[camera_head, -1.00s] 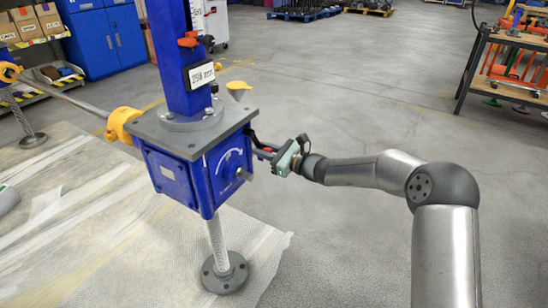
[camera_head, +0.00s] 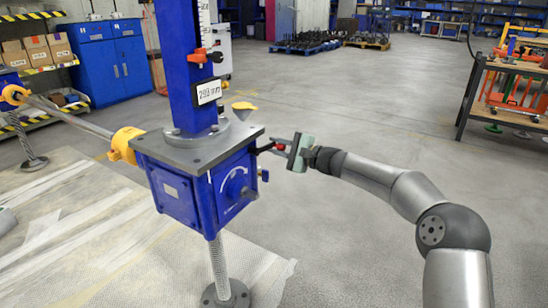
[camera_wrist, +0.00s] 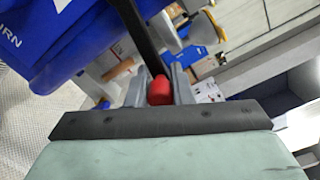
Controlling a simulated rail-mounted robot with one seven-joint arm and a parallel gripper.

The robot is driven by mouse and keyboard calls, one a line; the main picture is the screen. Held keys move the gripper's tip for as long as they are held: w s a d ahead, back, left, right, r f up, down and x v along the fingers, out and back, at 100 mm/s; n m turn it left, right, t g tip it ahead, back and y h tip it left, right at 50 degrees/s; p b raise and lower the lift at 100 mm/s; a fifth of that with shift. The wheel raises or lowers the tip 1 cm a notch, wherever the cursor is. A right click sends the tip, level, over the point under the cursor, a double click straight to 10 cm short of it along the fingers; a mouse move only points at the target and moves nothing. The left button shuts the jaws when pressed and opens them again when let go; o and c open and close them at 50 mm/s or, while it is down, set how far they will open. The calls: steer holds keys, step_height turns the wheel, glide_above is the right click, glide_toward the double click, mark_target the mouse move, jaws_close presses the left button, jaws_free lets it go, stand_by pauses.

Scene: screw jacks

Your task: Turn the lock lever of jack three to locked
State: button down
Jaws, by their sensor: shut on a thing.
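The blue screw jack (camera_head: 205,190) stands in the middle of the head view, with a grey top plate and a blue column. Its black lock lever (camera_wrist: 138,35) comes out of the right side of the housing and ends in a red knob (camera_wrist: 159,91). My gripper (camera_head: 281,146) is to the right of the jack, about level with the top plate. In the wrist view its grey fingers (camera_wrist: 159,90) sit on both sides of the red knob and are shut on it. A curved white arrow marking (camera_head: 236,178) is on the housing face; its end labels are too small to read.
A yellow coupling (camera_head: 126,146) and a shaft (camera_head: 70,115) run left from the jack. An orange pointer (camera_head: 203,56) and a display (camera_head: 208,91) are on the column. A workbench (camera_head: 505,95) stands far right. The floor right of the jack is clear.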

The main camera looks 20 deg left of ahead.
steer(key=shift+w+d+r+n, duration=0.1)
steer(key=shift+w+r+n, duration=0.05)
steer(key=shift+r+n, duration=0.9)
steer(key=c, duration=1.3)
jaws_free()
steer(key=shift+f, duration=0.1)
steer(key=s+d+p, duration=0.2)
steer(key=d+p, duration=0.1)
steer(key=d, duration=1.4)
steer(key=shift+s, duration=0.15)
steer(key=shift+d, duration=0.1)
